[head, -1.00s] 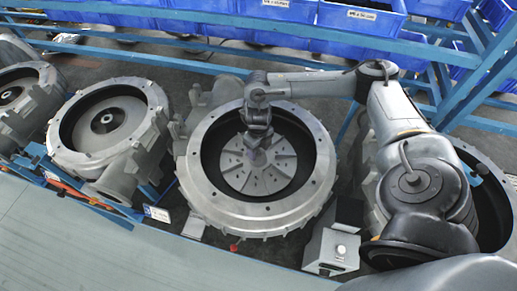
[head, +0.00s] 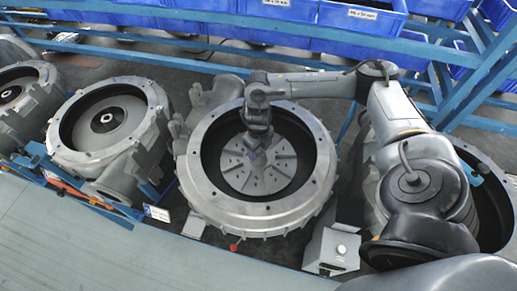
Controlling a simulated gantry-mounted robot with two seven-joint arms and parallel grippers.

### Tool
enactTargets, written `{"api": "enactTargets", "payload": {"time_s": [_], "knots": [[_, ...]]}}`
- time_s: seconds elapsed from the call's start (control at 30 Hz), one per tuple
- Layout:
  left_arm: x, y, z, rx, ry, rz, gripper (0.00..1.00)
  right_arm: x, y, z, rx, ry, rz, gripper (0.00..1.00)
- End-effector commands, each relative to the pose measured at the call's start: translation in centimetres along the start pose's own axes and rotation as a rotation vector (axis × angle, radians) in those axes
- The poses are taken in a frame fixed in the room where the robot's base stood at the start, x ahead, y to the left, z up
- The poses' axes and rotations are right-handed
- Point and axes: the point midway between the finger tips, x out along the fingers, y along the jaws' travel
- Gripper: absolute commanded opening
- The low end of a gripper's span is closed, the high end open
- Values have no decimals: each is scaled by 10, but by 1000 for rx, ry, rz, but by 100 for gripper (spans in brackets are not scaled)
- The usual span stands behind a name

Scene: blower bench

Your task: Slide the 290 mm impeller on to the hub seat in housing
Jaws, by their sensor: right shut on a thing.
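The housing (head: 190,180) is a large grey round casing with a bolted rim, in the middle of the head view. The impeller (head: 272,178), a grey bladed disc, lies inside the housing opening, and a dark gap shows around it. My right gripper (head: 256,150) reaches in from above and is shut on the impeller's middle. The fingertips are small and partly hidden by the wrist. The hub seat is hidden under the impeller, so I cannot tell whether the impeller rests on it. My left gripper is not in view.
Another open housing (head: 68,142) stands to the left, with one more at the far left edge. A housing (head: 497,205) at the right is partly behind my right arm. A grey box with a button (head: 331,250) stands in front. Blue bins (head: 360,18) line the back behind blue rails.

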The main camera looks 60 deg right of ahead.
Motion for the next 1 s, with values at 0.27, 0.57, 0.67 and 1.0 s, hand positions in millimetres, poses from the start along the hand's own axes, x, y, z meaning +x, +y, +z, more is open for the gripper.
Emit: {"api": "enactTargets", "payload": {"time_s": [0.27,0.57,0.67,1.0], "knots": [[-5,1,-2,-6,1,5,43,-6,0,0,0,-1,0,24],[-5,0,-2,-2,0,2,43,-6,0,0,0,-1,0,61],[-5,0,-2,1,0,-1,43,-6,0,0,0,-1,0,77],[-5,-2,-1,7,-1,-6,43,-5,0,-1,0,2,-1,85]]}}
